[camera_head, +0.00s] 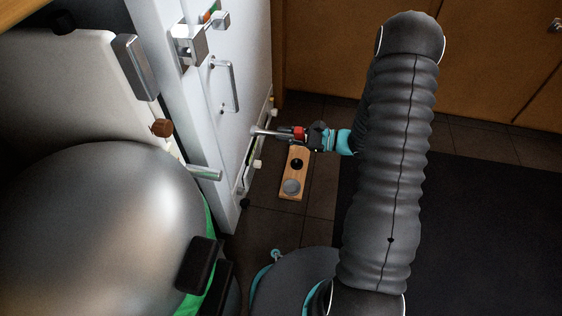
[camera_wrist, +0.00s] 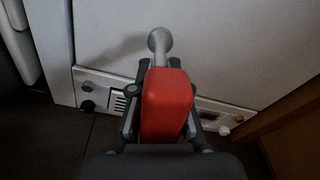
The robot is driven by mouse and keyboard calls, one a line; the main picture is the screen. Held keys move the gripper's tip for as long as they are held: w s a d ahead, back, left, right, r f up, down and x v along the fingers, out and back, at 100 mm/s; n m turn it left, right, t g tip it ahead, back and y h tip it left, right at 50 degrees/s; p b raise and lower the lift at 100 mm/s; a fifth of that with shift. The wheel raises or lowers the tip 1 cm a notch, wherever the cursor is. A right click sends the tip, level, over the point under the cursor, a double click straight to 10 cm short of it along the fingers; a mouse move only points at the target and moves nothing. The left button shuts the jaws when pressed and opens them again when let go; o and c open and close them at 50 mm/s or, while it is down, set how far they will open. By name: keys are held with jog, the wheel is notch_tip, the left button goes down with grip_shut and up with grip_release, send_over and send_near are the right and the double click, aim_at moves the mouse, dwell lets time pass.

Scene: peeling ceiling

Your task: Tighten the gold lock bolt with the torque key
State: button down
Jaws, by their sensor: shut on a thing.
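My gripper (camera_head: 303,134) is shut on the red handle of the torque key (camera_wrist: 167,104). The key's grey metal shaft ends in a round head; in the head view the key (camera_head: 267,131) points left at the white cabinet's face. I cannot tell whether its tip touches the face. A small gold-coloured knob (camera_wrist: 239,119), which may be the gold lock bolt, sits at the right end of the low panel (camera_wrist: 212,112) in the wrist view. The key and gripper hide the panel's middle.
The white cabinet (camera_head: 240,55) has a bar handle (camera_head: 226,85) above the key. A wooden board (camera_head: 290,181) with black and grey round pieces lies on the floor below my gripper. Brown cupboards (camera_head: 330,50) stand behind; a dark mat (camera_head: 470,230) lies at right.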

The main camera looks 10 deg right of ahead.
jog(key=s+a+f+n+g+h+p, duration=0.1)
jog(key=s+f+n+g+h+p, duration=0.5)
jog(key=s+f+n+g+h, duration=0.35)
jog(key=w+d+f+n+t+h+p, duration=0.1)
jog(key=w+d+f+n+h+p, duration=0.1)
jog(key=w+n, duration=0.2)
jog(key=w+d+f+n+t+h+p, duration=0.1)
jog(key=w+d+f+n+h+p, duration=0.1)
jog(key=w+n, duration=0.3)
jog(key=n+h+p, duration=0.1)
jog(key=n, duration=0.2)
jog(key=shift+w, duration=0.15)
jog(key=shift+r+h, duration=0.1)
jog(key=shift+h, duration=0.15)
jog(key=shift+f+b, duration=2.35)
jog(key=shift+f, duration=0.45)
jog(key=shift+f+b, duration=0.55)
jog(key=shift+f, duration=0.1)
